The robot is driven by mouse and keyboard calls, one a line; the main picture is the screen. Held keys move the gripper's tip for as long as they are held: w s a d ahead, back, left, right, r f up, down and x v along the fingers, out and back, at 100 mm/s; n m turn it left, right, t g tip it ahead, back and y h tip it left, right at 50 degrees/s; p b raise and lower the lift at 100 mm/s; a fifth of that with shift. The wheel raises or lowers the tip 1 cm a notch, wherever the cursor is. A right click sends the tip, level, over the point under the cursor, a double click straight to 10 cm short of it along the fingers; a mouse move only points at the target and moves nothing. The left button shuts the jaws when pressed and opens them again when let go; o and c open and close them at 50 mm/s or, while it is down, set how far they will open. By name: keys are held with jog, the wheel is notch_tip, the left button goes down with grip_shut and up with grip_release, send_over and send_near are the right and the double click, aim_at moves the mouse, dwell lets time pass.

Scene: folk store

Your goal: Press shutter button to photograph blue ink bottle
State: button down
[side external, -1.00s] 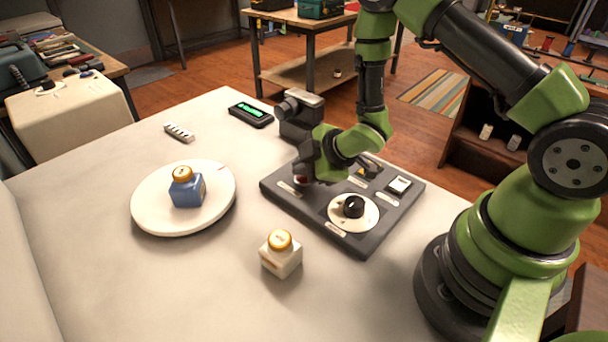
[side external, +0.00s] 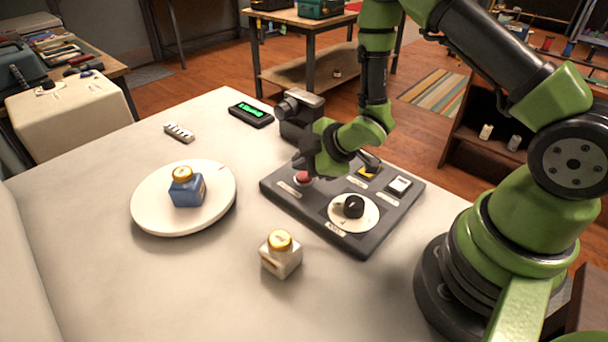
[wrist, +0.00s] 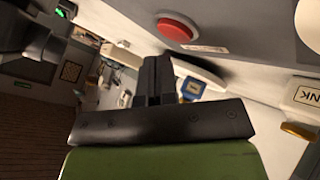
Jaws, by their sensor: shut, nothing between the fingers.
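The blue ink bottle (side external: 187,190) with a gold cap stands upright on a round white plate (side external: 150,214). It also shows small in the wrist view (wrist: 192,88). A red button (side external: 303,178) sits on the dark control panel (side external: 292,203); in the wrist view the button (wrist: 177,27) is unobstructed, near the top. My gripper (side external: 302,163) is shut and empty, just above the button in the side view. Its closed fingers (wrist: 158,78) point toward the plate in the wrist view. A dark camera (side external: 297,112) stands behind the panel.
The panel also carries a black knob (side external: 353,206) on a white dial, a white switch (side external: 398,187) and a yellow-marked switch (side external: 367,171). A white bottle (side external: 281,258) stands in front. A green-lit display (side external: 250,114) lies at the back. The front-left table is clear.

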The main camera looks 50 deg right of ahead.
aim_at(304, 178)
jog(key=shift+r, duration=0.15)
jog(key=shift+r, duration=2.35)
jog(key=shift+r, duration=0.25)
jog(key=s+d+r+m+h, duration=0.1)
jog(key=s+r+m, duration=0.25)
jog(key=r, duration=0.35)
jog(key=s+d+r+m+h, duration=0.1)
jog(key=s+r+m, duration=0.1)
jog(key=r+m, duration=0.45)
jog(key=s+a+r+m+g+y, duration=0.1)
jog(key=s+a+r+m, duration=0.1)
jog(key=s, duration=0.5)
jog(key=s+a+r+m+y, duration=0.1)
jog(key=s+a+r+m, duration=0.1)
jog(key=s+r, duration=0.3)
jog(key=s+m, duration=0.1)
jog(key=s, duration=0.1)
jog(key=shift+s+a+r+g, duration=0.2)
jog(key=shift+s+a+g, duration=0.2)
